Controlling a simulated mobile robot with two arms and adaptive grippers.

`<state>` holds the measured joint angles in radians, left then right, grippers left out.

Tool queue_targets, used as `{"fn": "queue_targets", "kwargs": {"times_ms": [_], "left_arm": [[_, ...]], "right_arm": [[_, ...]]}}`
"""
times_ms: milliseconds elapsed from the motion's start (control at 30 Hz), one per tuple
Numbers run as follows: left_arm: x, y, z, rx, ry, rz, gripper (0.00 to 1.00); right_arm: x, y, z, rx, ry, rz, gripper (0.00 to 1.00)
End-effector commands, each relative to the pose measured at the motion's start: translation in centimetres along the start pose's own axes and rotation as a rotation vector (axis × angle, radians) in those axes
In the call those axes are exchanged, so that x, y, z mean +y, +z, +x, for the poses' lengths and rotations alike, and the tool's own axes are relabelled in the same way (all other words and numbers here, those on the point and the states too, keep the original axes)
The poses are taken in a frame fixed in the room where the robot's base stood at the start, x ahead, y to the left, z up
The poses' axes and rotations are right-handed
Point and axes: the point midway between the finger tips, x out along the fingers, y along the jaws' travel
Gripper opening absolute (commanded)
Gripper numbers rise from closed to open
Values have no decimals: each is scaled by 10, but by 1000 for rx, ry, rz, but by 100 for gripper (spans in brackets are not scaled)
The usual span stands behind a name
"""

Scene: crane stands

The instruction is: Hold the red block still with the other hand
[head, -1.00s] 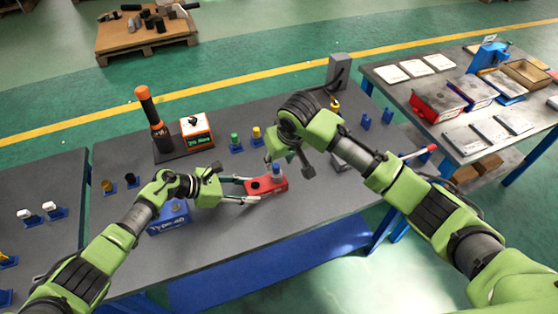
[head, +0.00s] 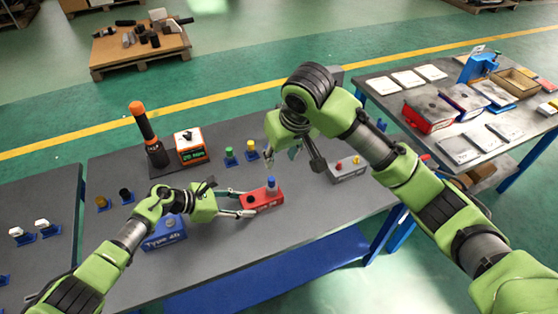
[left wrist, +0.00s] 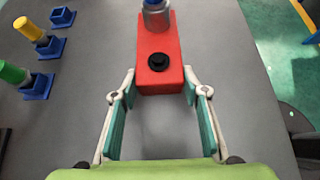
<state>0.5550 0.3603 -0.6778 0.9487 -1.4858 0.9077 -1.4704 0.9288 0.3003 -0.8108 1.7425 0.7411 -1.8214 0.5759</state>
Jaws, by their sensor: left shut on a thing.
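The red block (head: 270,200) lies on the grey table, with a black round piece on its top and a grey, blue-topped peg (head: 271,184) standing at its far end. In the left wrist view the red block (left wrist: 158,75) sits between the fingertips of my left gripper (left wrist: 160,85), which touch its two sides. In the head view my left gripper (head: 248,203) comes from the left, shut on the block's near end. My right gripper (head: 296,160) hangs empty above the table beyond the block, its fingers apart.
A blue block (head: 165,234) stands under my left arm. A grey block (head: 346,172) with red and yellow knobs is at right. Green (head: 229,153) and yellow (head: 251,147) pegs stand in blue holders behind. An orange-topped tool (head: 143,125) stands beside an orange-and-white box (head: 189,147).

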Motion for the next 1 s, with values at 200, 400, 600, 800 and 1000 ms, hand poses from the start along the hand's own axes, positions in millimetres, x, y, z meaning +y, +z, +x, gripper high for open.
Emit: {"fn": "queue_targets", "kwargs": {"times_ms": [200,400,600,800,1000], "left_arm": [[0,1,0,-2,1,1,12],[0,1,0,-1,1,1,61],[0,0,0,-1,0,0,61],[1,0,-7,0,2,2,61],[1,-2,-40,3,2,3,61]], "right_arm": [[0,0,-3,0,1,0,35],[0,0,-3,0,1,0,35],[0,0,-3,0,1,0,35],[0,0,-3,0,0,0,35],[0,0,-3,0,0,0,35]]}}
